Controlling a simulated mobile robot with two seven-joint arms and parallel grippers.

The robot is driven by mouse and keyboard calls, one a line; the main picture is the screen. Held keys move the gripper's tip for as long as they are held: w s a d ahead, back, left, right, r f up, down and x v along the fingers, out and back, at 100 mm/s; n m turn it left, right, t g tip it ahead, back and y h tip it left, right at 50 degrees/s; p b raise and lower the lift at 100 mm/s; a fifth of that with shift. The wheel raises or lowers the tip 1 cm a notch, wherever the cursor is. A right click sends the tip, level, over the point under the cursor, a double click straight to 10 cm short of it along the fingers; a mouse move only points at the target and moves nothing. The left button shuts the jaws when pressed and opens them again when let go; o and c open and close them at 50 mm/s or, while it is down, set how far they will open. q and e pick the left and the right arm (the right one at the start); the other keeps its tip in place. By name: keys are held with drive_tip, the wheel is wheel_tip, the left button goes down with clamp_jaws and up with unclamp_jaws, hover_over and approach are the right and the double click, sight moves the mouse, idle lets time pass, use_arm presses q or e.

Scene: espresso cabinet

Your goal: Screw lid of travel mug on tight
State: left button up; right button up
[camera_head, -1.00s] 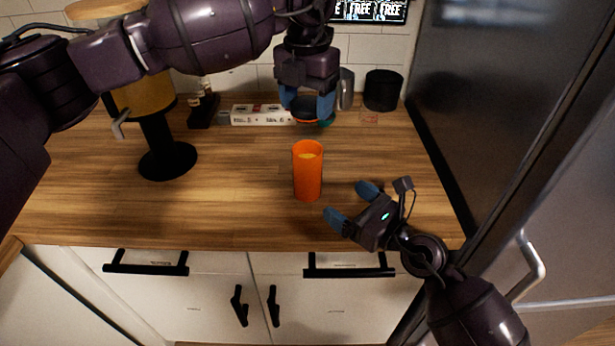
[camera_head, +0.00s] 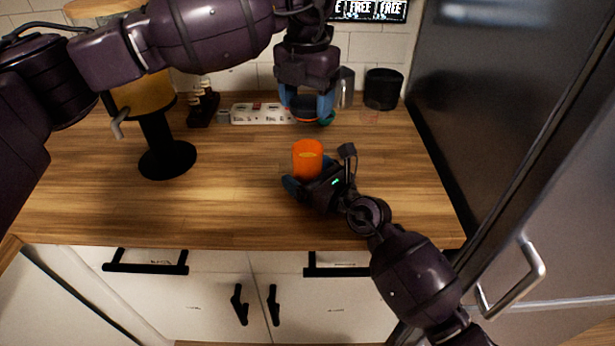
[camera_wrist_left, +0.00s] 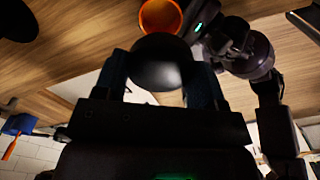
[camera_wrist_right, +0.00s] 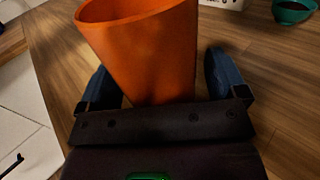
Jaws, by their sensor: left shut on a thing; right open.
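The orange travel mug (camera_head: 307,155) stands upright and open-topped on the wooden counter; its hollow mouth also shows in the right wrist view (camera_wrist_right: 145,45) and at the top of the left wrist view (camera_wrist_left: 160,14). My left gripper (camera_head: 308,106) is shut on the dark round lid (camera_wrist_left: 160,62), which has an orange edge, and holds it in the air, apart from the mug. My right gripper (camera_head: 309,176) is open with its blue fingers on either side of the mug. In the right wrist view a gap shows beside the right finger.
A yellow-and-black grinder (camera_head: 155,120) stands left on the counter (camera_head: 230,200). A white power strip (camera_head: 262,114) and a black canister (camera_head: 382,90) are at the back. A dark fridge side (camera_head: 490,110) bounds the right. The counter left of the mug is clear.

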drive_tip(key=shift+w+a, duration=0.1)
drive_tip(key=c, duration=1.4)
use_arm(q)
drive_tip(key=shift+f, duration=2.5)
drive_tip(key=shift+f, duration=0.1)
drive_tip(key=shift+f, duration=0.8)
drive_tip(key=shift+f, duration=0.55)
